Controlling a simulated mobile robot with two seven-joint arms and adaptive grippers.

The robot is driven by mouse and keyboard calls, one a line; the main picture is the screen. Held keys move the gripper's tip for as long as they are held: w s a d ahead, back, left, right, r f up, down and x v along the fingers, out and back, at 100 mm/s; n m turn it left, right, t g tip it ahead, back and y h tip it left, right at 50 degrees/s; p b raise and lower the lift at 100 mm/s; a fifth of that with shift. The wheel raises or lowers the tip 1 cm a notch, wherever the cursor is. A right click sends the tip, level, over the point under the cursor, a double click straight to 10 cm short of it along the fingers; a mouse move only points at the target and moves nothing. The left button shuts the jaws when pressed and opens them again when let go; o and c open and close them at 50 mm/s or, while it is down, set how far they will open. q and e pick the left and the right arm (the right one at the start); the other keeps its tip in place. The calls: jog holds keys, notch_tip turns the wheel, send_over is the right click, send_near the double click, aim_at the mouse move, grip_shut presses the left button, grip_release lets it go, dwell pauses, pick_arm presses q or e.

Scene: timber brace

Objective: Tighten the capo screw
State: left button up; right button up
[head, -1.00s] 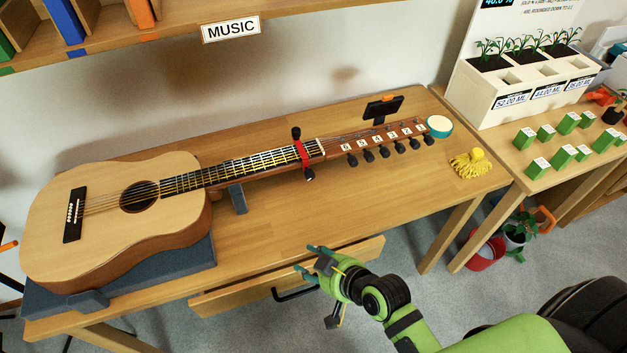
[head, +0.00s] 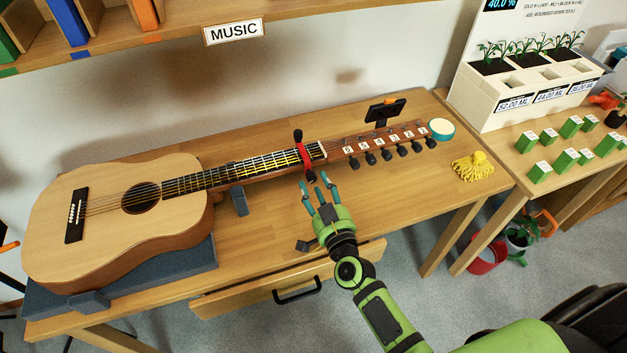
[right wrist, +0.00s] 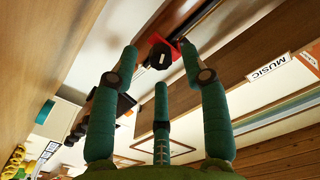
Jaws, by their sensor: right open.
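The guitar (head: 110,205) lies face up on the wooden table. A red capo (head: 304,155) is clamped across its neck near the nut, and also shows in the right wrist view (right wrist: 172,48). A black end (head: 297,135) of the capo stands up at the far side of the neck. The capo's black screw knob (right wrist: 160,56) shows between my finger tips in the right wrist view. My right gripper (head: 317,181) is open, its three teal fingers pointing at the capo from the table's front side. I cannot tell whether a fingertip touches the knob. My left gripper is not in view.
A dark neck rest (head: 238,200) stands under the neck. A small tuner screen (head: 384,110) stands behind the headstock (head: 385,142). A yellow tasselled thing (head: 472,167) lies at the table's right. An open drawer (head: 235,300) juts out below the front edge. The tabletop between is clear.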

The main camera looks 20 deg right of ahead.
jog(key=shift+w, duration=1.15)
jog(key=shift+c, duration=0.4)
grip_shut()
